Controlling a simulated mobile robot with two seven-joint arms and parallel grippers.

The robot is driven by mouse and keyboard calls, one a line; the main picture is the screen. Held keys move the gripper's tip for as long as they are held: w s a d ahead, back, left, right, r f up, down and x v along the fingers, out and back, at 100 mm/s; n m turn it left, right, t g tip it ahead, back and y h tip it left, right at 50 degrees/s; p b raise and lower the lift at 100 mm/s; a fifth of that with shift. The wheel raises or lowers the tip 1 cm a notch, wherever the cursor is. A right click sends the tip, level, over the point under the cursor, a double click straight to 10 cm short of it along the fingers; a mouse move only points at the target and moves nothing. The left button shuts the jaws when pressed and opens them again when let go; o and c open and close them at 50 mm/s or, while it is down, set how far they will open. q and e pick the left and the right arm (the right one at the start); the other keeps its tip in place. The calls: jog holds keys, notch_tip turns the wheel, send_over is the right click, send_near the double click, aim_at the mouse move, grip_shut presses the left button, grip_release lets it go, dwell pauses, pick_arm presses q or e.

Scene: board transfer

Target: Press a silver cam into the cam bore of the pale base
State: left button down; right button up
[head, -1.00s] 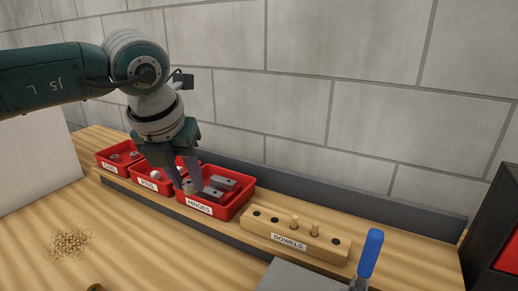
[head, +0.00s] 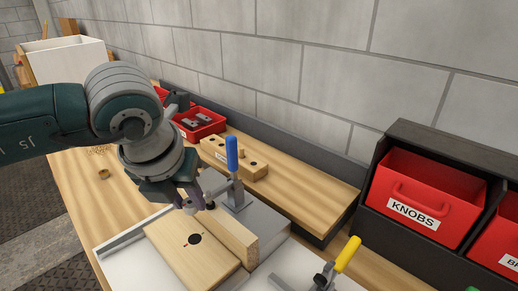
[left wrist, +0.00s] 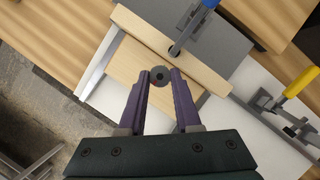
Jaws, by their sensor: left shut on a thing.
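The pale base (head: 178,258) lies flat in the fixture, with the dark round cam bore (head: 195,239) in its top face. It also shows in the left wrist view (left wrist: 122,72), where the bore cannot be made out. My left gripper (head: 196,204) is above the far part of the base, beyond the bore in the head view. In the left wrist view its fingertips (left wrist: 159,80) are shut on a small round grey cam (left wrist: 158,77) with a dark centre. The cam is held apart from the bore. My right gripper is not in view.
An upright wooden board (head: 232,232) stands along the base, by a blue-handled clamp (head: 232,155). A yellow-handled clamp (head: 347,255) is at the front right. A dowel block (head: 235,157), red part bins (head: 203,122) and a red KNOBS bin (head: 422,197) stand behind.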

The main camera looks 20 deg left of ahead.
pick_arm(q)
jog(key=shift+s+a+f+n, duration=0.15)
jog(key=shift+a+f+n, duration=0.15)
jog(key=shift+n, duration=0.2)
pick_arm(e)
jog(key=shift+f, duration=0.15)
pick_arm(q)
notch_tip(320, 180, down, 6)
jog(key=b, duration=0.5)
jog(key=shift+d+r+b, duration=0.1)
jog(key=shift+b, duration=0.25)
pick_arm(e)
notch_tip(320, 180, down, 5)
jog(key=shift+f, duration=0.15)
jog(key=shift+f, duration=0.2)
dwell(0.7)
pick_arm(q)
jog(key=shift+f+b, duration=0.8)
jog(key=shift+b, duration=0.15)
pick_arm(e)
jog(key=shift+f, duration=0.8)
pick_arm(q)
jog(key=c, duration=0.5)
grip_release()
